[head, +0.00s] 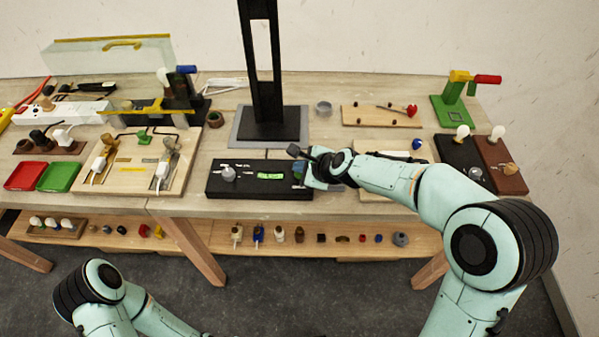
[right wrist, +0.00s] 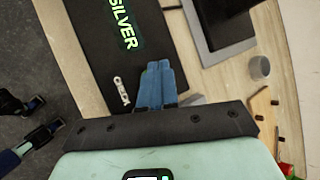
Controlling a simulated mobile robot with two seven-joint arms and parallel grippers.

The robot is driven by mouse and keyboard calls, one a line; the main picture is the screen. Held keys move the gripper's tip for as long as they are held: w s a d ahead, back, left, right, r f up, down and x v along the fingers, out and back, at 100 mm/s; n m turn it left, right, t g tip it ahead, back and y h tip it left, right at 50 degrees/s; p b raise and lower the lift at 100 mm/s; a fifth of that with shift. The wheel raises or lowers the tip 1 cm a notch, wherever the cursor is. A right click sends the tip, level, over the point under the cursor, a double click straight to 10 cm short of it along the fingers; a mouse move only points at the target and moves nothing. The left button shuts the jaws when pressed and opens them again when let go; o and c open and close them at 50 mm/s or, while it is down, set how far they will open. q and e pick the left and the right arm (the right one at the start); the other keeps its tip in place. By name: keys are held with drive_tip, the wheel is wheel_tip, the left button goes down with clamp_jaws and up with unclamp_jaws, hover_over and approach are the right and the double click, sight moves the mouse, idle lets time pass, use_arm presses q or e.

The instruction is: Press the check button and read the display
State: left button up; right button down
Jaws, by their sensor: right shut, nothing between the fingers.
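The black tester box (head: 222,184) lies near the table's front edge, with a pale knob (head: 228,173) on its left. Its lit display (head: 270,176) glows green, and in the right wrist view the display (right wrist: 123,22) reads "SILVER" in green letters. A white "CHECK" label (right wrist: 121,90) is printed on the box's right part. My right gripper (head: 299,169) is shut and empty over the box's right end. Its blue fingertips (right wrist: 154,66) are together beside the label. The check button is hidden, and I cannot tell whether the fingers touch it.
A black stand (head: 265,123) rises behind the box. A small grey cup (head: 323,108) and a wooden board (head: 372,118) lie back right. Bulb holders (head: 462,156) stand far right.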

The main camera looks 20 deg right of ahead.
use_arm(q)
drive_tip(key=shift+s+f, duration=0.15)
drive_tip(key=shift+f, duration=0.15)
use_arm(e)
drive_tip(key=shift+f, duration=0.4)
use_arm(q)
drive_tip(key=shift+w+r+p, duration=0.5)
drive_tip(key=shift+r, duration=0.4)
use_arm(e)
drive_tip(key=shift+r, duration=0.85)
drive_tip(key=shift+r+p, duration=0.45)
drive_tip(key=shift+r, duration=0.05)
wheel_tip(320, 180, up, 2)
drive_tip(key=shift+r+p, duration=0.1)
drive_tip(key=shift+p, duration=0.75)
drive_tip(key=shift+r+p, duration=0.8)
drive_tip(key=shift+r, duration=0.15)
use_arm(q)
drive_tip(key=w+r, duration=0.4)
drive_tip(key=r, duration=0.1)
drive_tip(key=shift+r, duration=0.15)
use_arm(e)
drive_tip(key=shift+f, duration=0.1)
use_arm(q)
drive_tip(key=shift+s+t, duration=0.15)
drive_tip(key=shift+t, duration=0.15)
use_arm(e)
drive_tip(key=shift+s, duration=0.1)
